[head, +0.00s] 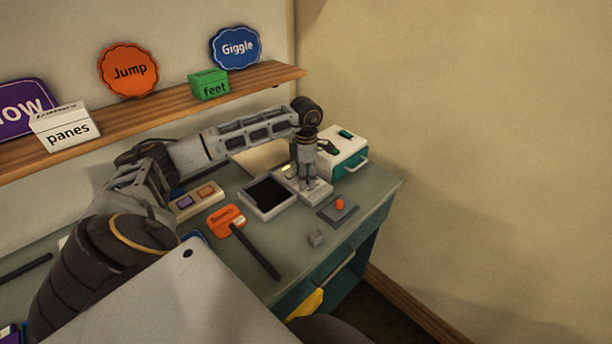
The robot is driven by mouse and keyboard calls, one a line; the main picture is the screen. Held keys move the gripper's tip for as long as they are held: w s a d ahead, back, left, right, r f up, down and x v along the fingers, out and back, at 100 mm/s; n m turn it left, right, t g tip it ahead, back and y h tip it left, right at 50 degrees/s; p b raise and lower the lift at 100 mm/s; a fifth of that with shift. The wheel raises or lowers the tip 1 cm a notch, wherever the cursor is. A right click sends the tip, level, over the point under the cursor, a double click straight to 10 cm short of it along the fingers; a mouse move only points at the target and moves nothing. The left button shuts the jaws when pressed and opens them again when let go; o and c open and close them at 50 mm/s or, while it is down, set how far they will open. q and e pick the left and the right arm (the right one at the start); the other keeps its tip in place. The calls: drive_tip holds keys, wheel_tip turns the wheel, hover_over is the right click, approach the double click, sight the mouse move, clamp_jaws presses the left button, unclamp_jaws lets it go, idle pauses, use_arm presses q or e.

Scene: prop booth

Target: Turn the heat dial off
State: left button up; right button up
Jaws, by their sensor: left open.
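My left gripper (308,181) reaches in from the left and points down over the right end of a pale device with a black panel (267,196). Its fingers are low over the device's pale right-hand base (322,191), and it hides part of that base. I cannot make out a heat dial clearly; one may be hidden under the gripper. I cannot tell whether the fingers touch anything. A grey plate with an orange knob (340,204) lies just to the right and nearer. My right gripper is not in view.
A white and teal box with a handle (343,157) stands behind the gripper. A wooden shelf (160,114) holds word signs.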

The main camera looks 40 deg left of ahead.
use_arm(q)
drive_tip(key=c, duration=1.1)
drive_tip(key=shift+o, duration=0.2)
